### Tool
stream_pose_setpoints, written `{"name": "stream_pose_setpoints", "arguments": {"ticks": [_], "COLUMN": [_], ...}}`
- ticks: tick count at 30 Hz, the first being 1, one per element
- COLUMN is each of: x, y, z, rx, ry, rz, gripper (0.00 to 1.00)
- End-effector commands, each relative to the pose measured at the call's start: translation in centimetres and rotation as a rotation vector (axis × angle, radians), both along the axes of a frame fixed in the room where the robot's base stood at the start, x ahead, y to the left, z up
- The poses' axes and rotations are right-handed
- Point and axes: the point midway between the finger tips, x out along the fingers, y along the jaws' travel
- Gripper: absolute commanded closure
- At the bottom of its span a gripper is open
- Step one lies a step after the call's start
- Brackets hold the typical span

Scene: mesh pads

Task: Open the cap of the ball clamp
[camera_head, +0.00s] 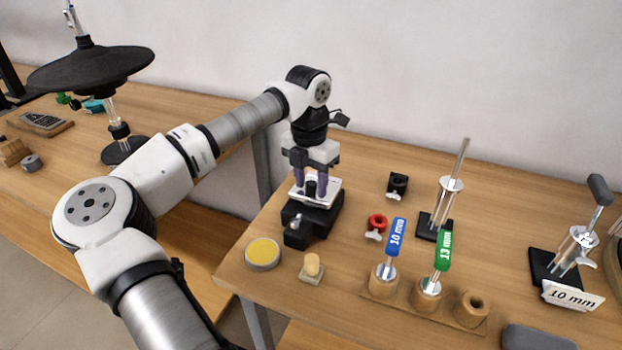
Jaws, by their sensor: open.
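The ball clamp (318,219) looks like a black block on the near table, with a small metal knob on its front left side. A pale, plate-like top (329,197) with a dark middle lies on it; I take this to be the cap, and it appears closed. My gripper (310,188) points straight down over this top. Its two purplish fingers are open and stand apart on either side of the dark middle part. I cannot tell whether the fingertips touch the cap. The gripper hides the back of the clamp.
A yellow-filled dish (263,253) and a small pale peg (312,266) stand in front. To the right are a black block (398,185), a red ring (377,226), a wooden stand (455,313) with blue and green labelled tools, and upright metal plungers. A white wall is behind.

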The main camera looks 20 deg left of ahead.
Motion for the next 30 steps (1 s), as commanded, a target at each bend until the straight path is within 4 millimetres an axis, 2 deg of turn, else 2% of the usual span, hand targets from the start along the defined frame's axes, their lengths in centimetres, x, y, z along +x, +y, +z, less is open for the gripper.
{"name": "stream_pose_setpoints", "arguments": {"ticks": [8, 15, 18, 30], "x": [0.00, 0.00, 0.00, -0.02], "y": [-0.01, -0.02, -0.02, -0.46], "z": [-0.12, -0.10, -0.09, 0.11], "rx": [0.000, 0.000, -0.001, 0.000], "ry": [0.000, 0.000, 0.000, 0.011], "rz": [0.000, 0.000, 0.000, 0.000], "gripper": [0.58, 0.90, 1.00, 1.00]}}
